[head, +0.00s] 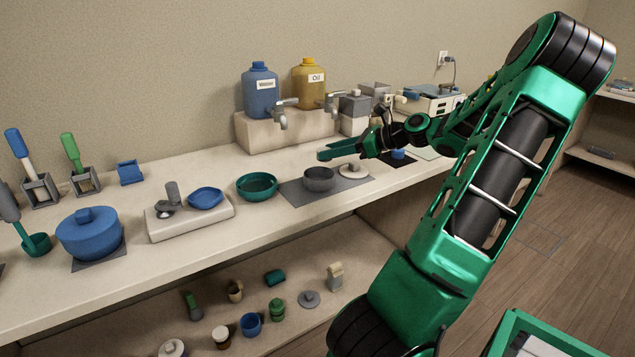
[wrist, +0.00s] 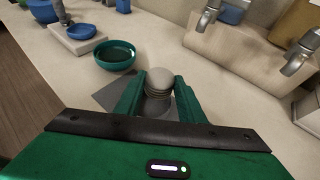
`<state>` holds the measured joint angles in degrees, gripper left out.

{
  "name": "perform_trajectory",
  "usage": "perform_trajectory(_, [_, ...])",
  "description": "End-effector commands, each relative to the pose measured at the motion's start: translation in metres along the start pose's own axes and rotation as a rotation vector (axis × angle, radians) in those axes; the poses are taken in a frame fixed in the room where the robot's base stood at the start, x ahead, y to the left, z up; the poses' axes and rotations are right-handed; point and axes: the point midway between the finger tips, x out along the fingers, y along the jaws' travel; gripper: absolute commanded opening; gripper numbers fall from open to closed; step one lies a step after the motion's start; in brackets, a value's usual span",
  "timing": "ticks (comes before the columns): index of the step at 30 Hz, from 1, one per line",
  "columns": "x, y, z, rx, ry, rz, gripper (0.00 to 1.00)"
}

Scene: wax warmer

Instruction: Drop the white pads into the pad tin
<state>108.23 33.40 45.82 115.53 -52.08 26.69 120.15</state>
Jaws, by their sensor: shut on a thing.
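My gripper (head: 324,154) reaches over the counter and is shut on a short stack of round white pads (wrist: 158,80), which shows between the fingertips (wrist: 161,84) in the wrist view. In the head view the finger hides the pads. A round grey open tin (head: 318,181), which looks like the pad tin, stands on a dark grey mat (head: 293,193) just below the gripper. In the wrist view the tin is mostly hidden behind the pads and fingers. The pads appear to be above the tin; the exact gap cannot be told.
A pale round lid (head: 353,171) lies right of the tin. A green bowl (head: 257,186) stands left of it. A block with blue (head: 260,91) and yellow (head: 308,83) bottles and taps stands behind. The counter's front edge is close to the mat.

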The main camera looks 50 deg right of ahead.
Motion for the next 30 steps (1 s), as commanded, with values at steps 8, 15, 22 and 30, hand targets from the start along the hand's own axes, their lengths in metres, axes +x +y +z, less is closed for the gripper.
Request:
perform_trajectory(8, [0.001, 0.0, -0.002, 0.0, 0.0, 0.0, 0.11])
perform_trajectory(15, [0.001, 0.0, -0.002, 0.001, 0.0, 0.0, 0.57])
perform_trajectory(22, [-0.002, 0.0, -0.002, 0.001, 0.0, -0.001, 0.57])
perform_trajectory(30, [-0.038, -0.001, -0.002, 0.001, 0.001, -0.003, 0.57])
